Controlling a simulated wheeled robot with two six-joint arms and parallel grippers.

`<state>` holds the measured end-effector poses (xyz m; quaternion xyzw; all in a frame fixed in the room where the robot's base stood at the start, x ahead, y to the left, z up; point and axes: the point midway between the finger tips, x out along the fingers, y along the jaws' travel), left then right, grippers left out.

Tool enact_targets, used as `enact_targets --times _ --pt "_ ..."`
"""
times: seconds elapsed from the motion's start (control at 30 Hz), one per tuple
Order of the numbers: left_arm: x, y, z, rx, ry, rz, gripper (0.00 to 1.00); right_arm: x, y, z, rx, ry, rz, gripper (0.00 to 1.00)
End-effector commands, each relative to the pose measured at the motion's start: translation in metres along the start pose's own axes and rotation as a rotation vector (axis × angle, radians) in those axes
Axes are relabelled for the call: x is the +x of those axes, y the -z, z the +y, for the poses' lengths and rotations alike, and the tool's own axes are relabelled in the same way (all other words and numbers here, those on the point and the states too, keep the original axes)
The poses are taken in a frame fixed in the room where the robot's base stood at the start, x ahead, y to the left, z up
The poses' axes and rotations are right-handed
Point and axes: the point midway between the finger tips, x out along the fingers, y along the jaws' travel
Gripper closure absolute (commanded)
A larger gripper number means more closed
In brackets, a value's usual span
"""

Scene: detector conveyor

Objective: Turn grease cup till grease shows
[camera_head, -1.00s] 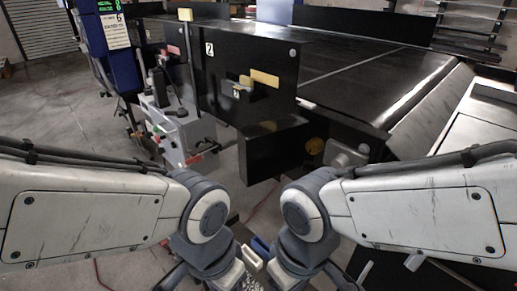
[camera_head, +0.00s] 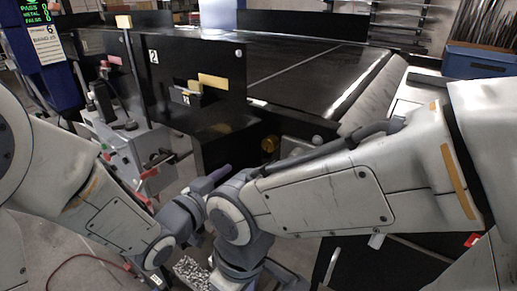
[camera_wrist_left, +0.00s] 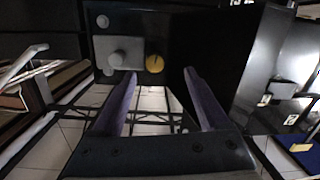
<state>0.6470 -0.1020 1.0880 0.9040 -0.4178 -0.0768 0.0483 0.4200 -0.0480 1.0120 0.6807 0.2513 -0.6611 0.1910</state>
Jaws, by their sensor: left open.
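A round brass-yellow cup, which looks like the grease cup (camera_head: 269,143), sits on the dark end of the conveyor frame. In the left wrist view the cup (camera_wrist_left: 154,63) faces me with a small dark mark on it. My left gripper (camera_head: 219,175) is short of the cup, its purple fingers pointing toward the frame. In the left wrist view the left gripper (camera_wrist_left: 159,74) is open and empty, with the cup beyond and between its fingertips. No grease can be made out on the cup. My right arm is in view, but its gripper is not.
A grey block with a round knob (camera_wrist_left: 117,52) sits just left of the cup in the left wrist view. A black cabinet (camera_head: 160,85) and a grey box with levers (camera_head: 135,150) stand left in the head view. The conveyor belt (camera_head: 310,75) lies behind.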

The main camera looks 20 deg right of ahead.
Motion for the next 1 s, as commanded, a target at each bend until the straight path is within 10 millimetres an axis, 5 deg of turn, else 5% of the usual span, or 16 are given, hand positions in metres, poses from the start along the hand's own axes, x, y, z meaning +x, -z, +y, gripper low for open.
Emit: enact_targets --times 0.27,0.7,1.0 --pt "0.010 0.014 0.007 -0.023 -0.054 0.093 0.22 -0.003 0.000 0.000 0.000 0.000 0.000 0.22" --pt "0.085 0.021 0.011 -0.022 -0.052 0.091 0.22 -0.024 0.001 -0.002 0.000 0.000 0.000 0.22" --pt "0.104 0.022 0.011 -0.022 -0.051 0.092 0.22 -0.027 0.002 -0.002 0.000 0.000 0.000 0.22"
